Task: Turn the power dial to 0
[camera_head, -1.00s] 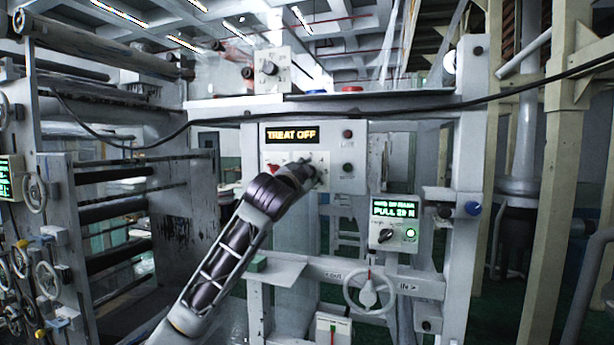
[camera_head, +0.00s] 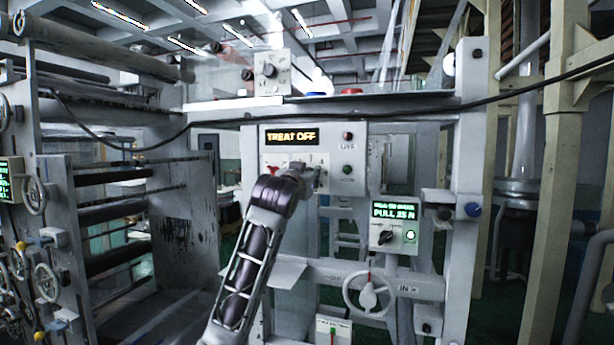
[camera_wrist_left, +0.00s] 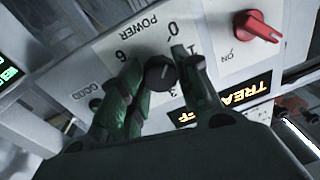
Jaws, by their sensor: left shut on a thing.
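The power dial (camera_wrist_left: 161,74) is a round black knob on a pale panel marked POWER, with 0, 1, 3 and 6 legible around it in the left wrist view. My left gripper (camera_wrist_left: 157,63) has a finger on each side of the knob and is shut on it. Which number the dial points to is not clear. My right gripper is in neither view.
The amber display (camera_head: 291,136) reads TREAT OFF. A red switch (camera_wrist_left: 257,27) sits close by on the same panel. A red lamp (camera_head: 347,136) and a dark green button (camera_head: 347,170) are to the right. A smaller box (camera_head: 394,225) and a handwheel (camera_head: 369,294) are lower right.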

